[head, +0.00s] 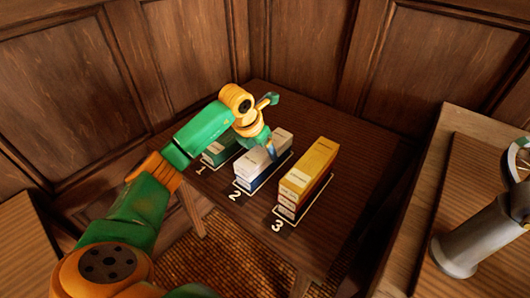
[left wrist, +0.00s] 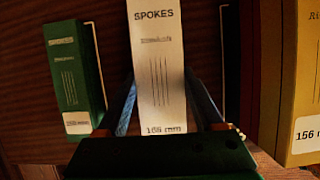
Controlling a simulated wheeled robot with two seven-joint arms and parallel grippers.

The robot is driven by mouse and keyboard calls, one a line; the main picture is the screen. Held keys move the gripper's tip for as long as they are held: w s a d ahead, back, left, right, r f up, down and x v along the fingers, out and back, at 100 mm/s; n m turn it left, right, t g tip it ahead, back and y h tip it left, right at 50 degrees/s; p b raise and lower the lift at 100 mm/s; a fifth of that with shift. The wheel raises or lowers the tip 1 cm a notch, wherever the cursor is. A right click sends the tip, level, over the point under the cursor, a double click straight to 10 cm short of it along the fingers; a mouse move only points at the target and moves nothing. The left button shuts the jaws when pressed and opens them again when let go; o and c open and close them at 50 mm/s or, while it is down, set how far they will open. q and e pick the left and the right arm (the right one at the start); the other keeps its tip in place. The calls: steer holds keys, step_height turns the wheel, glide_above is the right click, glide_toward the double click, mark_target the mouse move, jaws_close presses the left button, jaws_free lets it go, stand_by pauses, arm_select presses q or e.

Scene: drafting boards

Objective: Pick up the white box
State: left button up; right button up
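The fingers are apart, one on each side of the box. Whether they touch it cannot be told. My right gripper is not in view.
A green box (head: 220,150) stands at mark 1, partly behind my arm, and a yellow box (head: 309,170) at mark 3. The green box (left wrist: 72,75) and yellow box (left wrist: 300,80) flank the white one. A grey cylindrical stand (head: 478,240) is on the right-hand wooden surface.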

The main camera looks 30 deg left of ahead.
arm_select(q)
steer(key=shift+w, duration=0.1)
jaws_close()
steer(key=shift+r, duration=0.1)
